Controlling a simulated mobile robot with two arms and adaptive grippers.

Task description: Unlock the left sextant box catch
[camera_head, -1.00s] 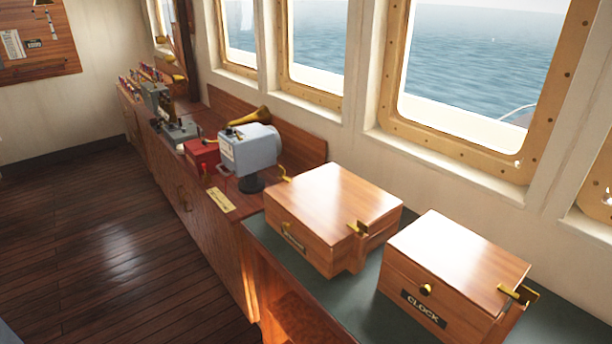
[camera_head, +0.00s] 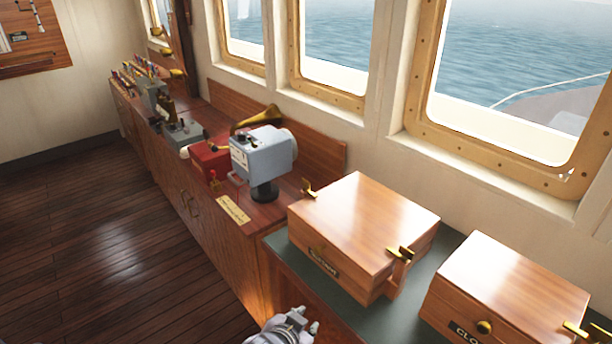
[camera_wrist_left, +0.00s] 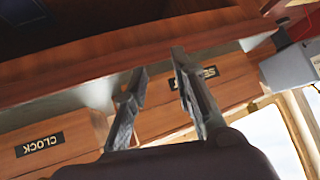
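The sextant box (camera_head: 365,225) is a closed wooden box on the green-topped counter. Its left catch (camera_head: 308,188) is a small brass fitting at the box's left side, standing up at lid height. Its right catch (camera_head: 400,252) is brass too, at the right side. My left gripper (camera_head: 305,318) shows at the bottom edge, in front of the counter, apart from the box and below the catch. In the left wrist view the two fingers (camera_wrist_left: 156,62) are spread and empty, with the dark box label (camera_wrist_left: 197,76) behind them, partly covered. My right gripper is not in view.
A wooden clock box (camera_head: 510,290) stands to the right of the sextant box. A grey-blue instrument (camera_head: 262,155) and a red box (camera_head: 210,160) stand on the lower cabinet to the left. Windows line the wall behind. The floor (camera_head: 110,240) at left is clear.

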